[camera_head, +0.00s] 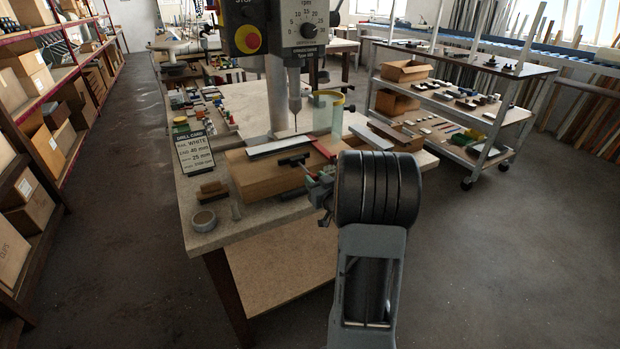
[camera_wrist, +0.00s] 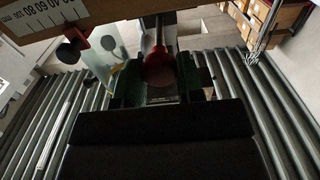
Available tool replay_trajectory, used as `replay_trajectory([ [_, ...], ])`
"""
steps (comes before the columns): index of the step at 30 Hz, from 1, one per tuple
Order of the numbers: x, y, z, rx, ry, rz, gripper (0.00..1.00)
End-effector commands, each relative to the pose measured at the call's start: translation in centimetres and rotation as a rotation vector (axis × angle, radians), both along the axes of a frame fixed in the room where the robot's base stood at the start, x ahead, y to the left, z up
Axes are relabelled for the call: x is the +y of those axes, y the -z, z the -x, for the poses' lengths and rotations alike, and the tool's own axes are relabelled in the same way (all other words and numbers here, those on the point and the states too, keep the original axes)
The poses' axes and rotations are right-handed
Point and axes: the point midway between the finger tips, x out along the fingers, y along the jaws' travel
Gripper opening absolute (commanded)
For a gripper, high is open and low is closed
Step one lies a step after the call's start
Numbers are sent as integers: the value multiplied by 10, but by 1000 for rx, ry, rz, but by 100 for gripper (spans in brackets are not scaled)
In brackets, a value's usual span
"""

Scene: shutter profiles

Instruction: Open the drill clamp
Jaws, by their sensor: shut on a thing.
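The drill clamp is at the front of the drill press table in the head view, with a black bar (camera_head: 293,159) and red lever parts beside a white profile (camera_head: 272,147) on a wooden block. My gripper (camera_head: 319,181) is at the front right of this block. In the wrist view my gripper's green fingers (camera_wrist: 158,82) are closed around a red rounded handle (camera_wrist: 158,68), which appears to be the clamp's handle. A black knob with a red part (camera_wrist: 76,42) is to the left. My arm hides part of the block and table.
The drill bit (camera_head: 295,108) hangs behind the profile, with a clear yellow-rimmed cylinder (camera_head: 327,112) to its right. A drill card (camera_head: 194,151), a tape roll (camera_head: 203,221) and small blocks stand at the left. A loaded trolley (camera_head: 455,100) stands behind right. The floor on both sides is clear.

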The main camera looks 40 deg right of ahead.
Motion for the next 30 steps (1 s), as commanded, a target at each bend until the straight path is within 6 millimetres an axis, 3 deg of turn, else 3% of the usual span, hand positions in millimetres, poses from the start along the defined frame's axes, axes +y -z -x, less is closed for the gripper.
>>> replay_trajectory([
  [3, 1, 0, 11, -3, 2, 0, 0],
  [12, 2, 1, 13, 1, 0, -2, 0],
  [13, 2, 1, 13, 2, 0, -2, 37],
  [15, 2, 1, 13, 1, 0, -2, 44],
  [20, 2, 0, 12, 0, 0, -1, 59],
  [30, 2, 0, 17, -1, 1, 0, 59],
])
